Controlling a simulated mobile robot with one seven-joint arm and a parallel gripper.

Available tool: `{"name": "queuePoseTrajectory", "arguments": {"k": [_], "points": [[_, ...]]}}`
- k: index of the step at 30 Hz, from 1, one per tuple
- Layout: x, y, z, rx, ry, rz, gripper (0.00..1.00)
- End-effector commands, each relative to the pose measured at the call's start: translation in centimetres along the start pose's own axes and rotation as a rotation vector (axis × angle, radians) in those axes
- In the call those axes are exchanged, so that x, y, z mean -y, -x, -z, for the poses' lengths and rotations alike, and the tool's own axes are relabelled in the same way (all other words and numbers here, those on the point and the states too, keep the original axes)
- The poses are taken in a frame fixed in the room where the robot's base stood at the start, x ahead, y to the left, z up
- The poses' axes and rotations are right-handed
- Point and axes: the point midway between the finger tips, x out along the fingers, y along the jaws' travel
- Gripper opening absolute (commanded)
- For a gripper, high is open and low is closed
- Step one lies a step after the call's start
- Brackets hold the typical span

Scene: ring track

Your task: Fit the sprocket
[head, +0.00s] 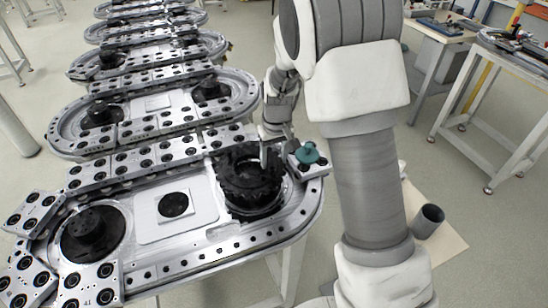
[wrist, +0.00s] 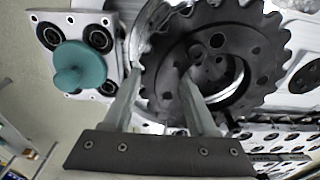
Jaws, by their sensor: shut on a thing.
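The black toothed sprocket (head: 243,187) is at the right end of the nearest ring track (head: 200,240), over the round black hub area there. In the wrist view the sprocket (wrist: 250,42) fills the upper right, and a dark round part with holes shows through its centre opening, off to one side. My gripper (head: 275,155) is at the sprocket's far right edge. In the wrist view my gripper (wrist: 162,76) is shut on the sprocket's rim, one finger at the outer edge and one at the opening. I cannot tell whether the sprocket rests on the hub.
A teal knob (head: 307,153) stands on a carriage plate right beside my gripper. Another black hub (head: 92,232) is at the track's left end. More ring tracks stretch behind.

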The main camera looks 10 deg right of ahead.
Motion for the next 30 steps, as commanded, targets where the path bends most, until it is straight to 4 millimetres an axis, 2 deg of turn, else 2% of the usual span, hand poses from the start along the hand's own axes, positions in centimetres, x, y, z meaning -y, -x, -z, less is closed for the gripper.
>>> {"name": "queuePoseTrajectory", "arguments": {"k": [30], "points": [[0.01, -0.46, 0.05, -0.003, -0.001, 0.001, 0.0]]}}
